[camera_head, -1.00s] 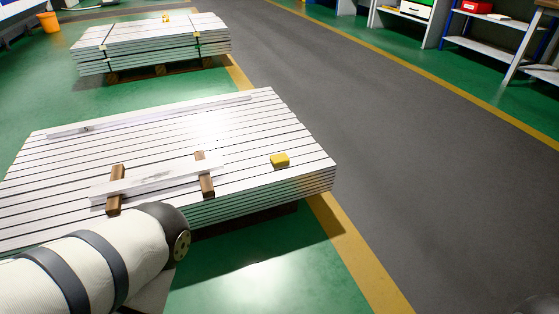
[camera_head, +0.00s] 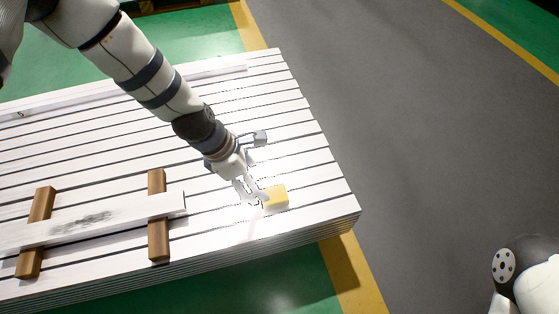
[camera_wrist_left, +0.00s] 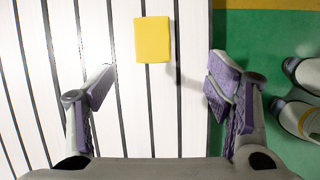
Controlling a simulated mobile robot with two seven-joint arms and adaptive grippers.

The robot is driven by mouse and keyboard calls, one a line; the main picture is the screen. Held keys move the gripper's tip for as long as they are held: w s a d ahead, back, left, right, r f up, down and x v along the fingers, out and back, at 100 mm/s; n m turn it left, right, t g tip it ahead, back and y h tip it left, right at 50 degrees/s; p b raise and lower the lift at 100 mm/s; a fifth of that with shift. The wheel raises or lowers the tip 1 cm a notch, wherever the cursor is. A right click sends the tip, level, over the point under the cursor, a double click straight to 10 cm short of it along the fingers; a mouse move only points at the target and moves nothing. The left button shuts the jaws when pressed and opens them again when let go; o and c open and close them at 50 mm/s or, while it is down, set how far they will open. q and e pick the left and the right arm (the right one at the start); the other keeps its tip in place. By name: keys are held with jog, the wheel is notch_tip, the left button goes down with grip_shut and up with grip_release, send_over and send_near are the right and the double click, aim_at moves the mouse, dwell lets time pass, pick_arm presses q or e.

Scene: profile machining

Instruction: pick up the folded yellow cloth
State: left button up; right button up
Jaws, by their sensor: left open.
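The folded yellow cloth (camera_head: 276,197) lies flat on the white stacked profiles (camera_head: 315,170), near the right end of the stack. In the left wrist view the cloth (camera_wrist_left: 153,39) shows at the top, beyond and between the fingers. My left gripper (camera_head: 253,196) is just left of the cloth in the head view, above the profiles. In the left wrist view my left gripper (camera_wrist_left: 162,88) has its fingers wide apart with nothing between them. My right arm shows only in part at the lower right of the head view; its gripper is out of view.
A white profile (camera_head: 95,222) with a dark smudge rests across two brown wooden blocks (camera_head: 158,215) left of the cloth. Another long profile (camera_head: 215,72) lies along the back. The stack's right edge is close to the cloth. Grey floor (camera_head: 430,150) beyond is clear.

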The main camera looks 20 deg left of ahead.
aim_at(273, 195)
pick_arm(q)
jog(key=shift+n, duration=0.3)
jog(key=b+x, duration=0.1)
jog(key=x, duration=0.3)
jog(key=b+x, duration=0.2)
jog(key=x, duration=0.1)
jog(key=w+b+x, duration=0.1)
jog(key=b+x, duration=0.1)
jog(key=x, duration=0.2)
jog(key=shift+w+a+f, duration=0.1)
jog(key=shift+a+f, duration=0.05)
jog(key=shift+f, duration=0.05)
jog(key=shift+r, duration=0.1)
pick_arm(e)
jog(key=shift+g, duration=0.4)
jog(key=f, duration=0.2)
jog(key=s+f, duration=0.1)
jog(key=f, duration=0.1)
jog(key=shift+s+a+f, duration=0.15)
jog(key=shift+a+f, duration=0.05)
jog(key=shift+f, duration=0.1)
pick_arm(q)
jog(key=shift+c, duration=0.3)
jog(key=c, duration=1.2)
